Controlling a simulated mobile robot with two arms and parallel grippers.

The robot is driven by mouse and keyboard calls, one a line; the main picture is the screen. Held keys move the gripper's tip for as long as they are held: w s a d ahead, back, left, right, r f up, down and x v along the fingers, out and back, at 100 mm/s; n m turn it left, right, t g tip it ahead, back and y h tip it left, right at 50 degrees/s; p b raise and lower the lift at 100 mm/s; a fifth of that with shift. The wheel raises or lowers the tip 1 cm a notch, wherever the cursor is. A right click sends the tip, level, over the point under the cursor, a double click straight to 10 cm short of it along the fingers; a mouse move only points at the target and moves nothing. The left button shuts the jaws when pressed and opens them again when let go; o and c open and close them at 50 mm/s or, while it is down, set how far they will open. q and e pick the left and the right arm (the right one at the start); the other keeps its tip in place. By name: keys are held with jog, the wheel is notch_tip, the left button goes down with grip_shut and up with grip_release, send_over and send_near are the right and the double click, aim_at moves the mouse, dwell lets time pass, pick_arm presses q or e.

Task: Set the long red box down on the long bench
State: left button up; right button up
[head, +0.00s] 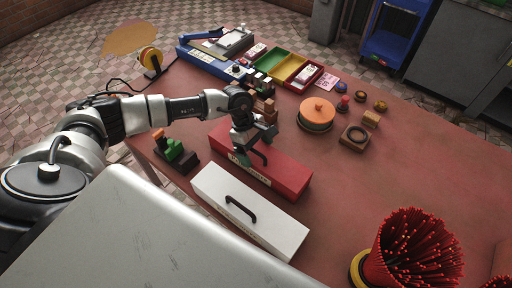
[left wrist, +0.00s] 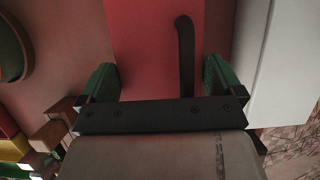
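The long red box (head: 285,172) lies flat on the dull red bench top (head: 415,190), just behind a long white box. My left gripper (head: 250,157) is over the middle of the red box, pointing down, and hides part of its top. In the left wrist view, the green fingertips (left wrist: 160,80) are wide apart. The red box (left wrist: 145,40) and its dark handle (left wrist: 186,50) show between them, the handle closer to the right finger. Neither finger visibly grips the handle. My right gripper is in neither view.
The white box (head: 250,215) with a black handle lies close in front. Dark blocks with green pieces (head: 175,152) stand to the left, an orange round tin (head: 316,113) behind right. Red incense sticks (head: 415,250) fill a container at front right. The bench's right middle is clear.

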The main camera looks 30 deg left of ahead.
pick_arm(q)
jog(key=shift+r, duration=0.1)
jog(key=shift+r, duration=0.15)
jog(key=shift+b+v, duration=1.35)
jog(key=shift+v, duration=4.55)
